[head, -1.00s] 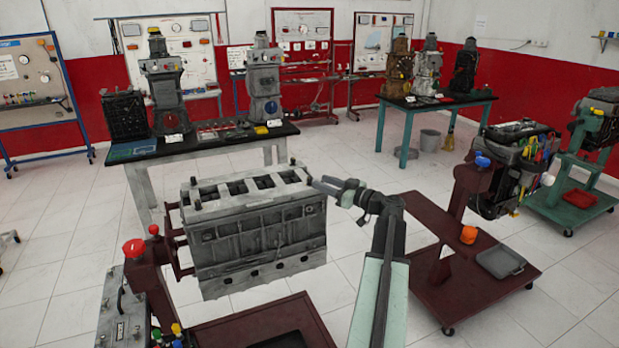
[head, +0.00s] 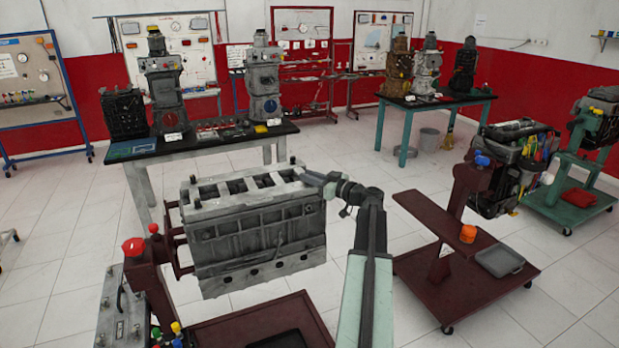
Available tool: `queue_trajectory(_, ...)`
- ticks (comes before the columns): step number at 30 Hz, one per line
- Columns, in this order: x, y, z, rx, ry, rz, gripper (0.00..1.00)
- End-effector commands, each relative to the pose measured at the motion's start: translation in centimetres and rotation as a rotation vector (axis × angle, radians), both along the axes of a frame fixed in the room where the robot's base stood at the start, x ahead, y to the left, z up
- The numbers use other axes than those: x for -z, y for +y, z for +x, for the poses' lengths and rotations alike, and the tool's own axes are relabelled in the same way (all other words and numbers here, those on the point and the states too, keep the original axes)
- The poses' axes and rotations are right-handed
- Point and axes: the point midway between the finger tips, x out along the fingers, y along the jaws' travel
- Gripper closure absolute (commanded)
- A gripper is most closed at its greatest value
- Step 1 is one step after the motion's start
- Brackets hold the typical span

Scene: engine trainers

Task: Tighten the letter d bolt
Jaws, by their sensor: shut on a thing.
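A grey engine block (head: 258,237) is mounted on a dark red stand at the centre of the head view, with a row of openings along its top. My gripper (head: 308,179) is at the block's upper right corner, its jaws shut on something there. The thing in the jaws is too small and too covered to make out. Dark studs (head: 196,203) stand up from the block's near left top corner, and another (head: 293,161) stands at the far right corner. No letter d can be read at this size.
The block's dark red stand (head: 265,320) spreads below it at the front. A black-topped table (head: 215,142) with engine models is behind. White floor lies between.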

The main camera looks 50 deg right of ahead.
Motion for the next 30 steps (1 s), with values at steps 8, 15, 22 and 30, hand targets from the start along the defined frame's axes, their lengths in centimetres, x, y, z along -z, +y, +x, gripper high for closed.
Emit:
queue_trajectory(8,-0.02,0.27,-0.13,0.082,0.000,0.000,1.00)
queue_trajectory(15,-0.02,0.35,-0.17,0.241,0.000,0.000,1.00)
queue_trajectory(22,-0.01,0.23,-0.11,0.384,0.000,0.001,1.00)
queue_trajectory(30,-0.01,0.06,-0.07,0.485,0.000,0.001,1.00)
